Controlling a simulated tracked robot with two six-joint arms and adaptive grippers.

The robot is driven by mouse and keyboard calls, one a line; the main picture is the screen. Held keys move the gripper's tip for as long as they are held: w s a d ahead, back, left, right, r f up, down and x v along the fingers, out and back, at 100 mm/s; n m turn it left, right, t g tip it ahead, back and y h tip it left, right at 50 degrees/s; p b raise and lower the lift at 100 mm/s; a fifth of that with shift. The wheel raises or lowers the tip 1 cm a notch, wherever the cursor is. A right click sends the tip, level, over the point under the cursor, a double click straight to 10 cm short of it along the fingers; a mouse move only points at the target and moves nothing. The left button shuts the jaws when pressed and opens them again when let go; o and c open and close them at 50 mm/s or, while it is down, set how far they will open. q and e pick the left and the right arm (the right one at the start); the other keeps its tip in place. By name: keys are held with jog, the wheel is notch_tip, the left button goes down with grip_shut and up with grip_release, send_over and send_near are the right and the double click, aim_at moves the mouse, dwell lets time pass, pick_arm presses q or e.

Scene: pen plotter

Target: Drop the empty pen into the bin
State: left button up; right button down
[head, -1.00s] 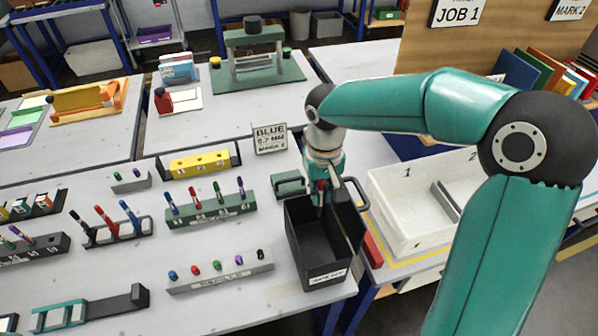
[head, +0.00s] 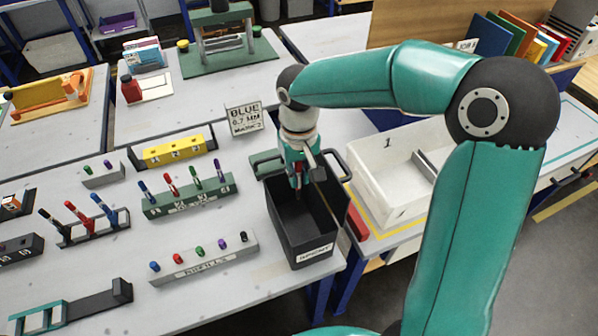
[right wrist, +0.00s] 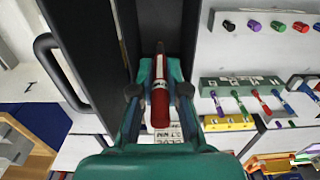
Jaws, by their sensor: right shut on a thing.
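My right gripper (head: 297,182) points down at the mouth of the black bin (head: 309,252), which has a white label on its front. It is shut on a red pen (right wrist: 161,98) with a pale band and a dark end. In the right wrist view, the gripper's fingers (right wrist: 160,92) lie on both sides of the pen, and the bin's dark walls (right wrist: 88,45) show beyond. In the head view only a small red part of the pen shows, within the bin's opening. My left gripper is out of view.
A white numbered tray (head: 378,195) stands right of the bin. A green pen rack (head: 190,197) and a grey refill block (head: 205,260) stand to its left. A BLUE sign (head: 245,118) stands behind. Bare table lies between the racks.

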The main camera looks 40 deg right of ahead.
aim_at(299, 197)
notch_tip(299, 197, down, 11)
jog(key=b, duration=0.8)
jog(key=c, duration=1.1)
grip_release()
notch_tip(299, 197, up, 12)
jog(key=shift+f, duration=0.1)
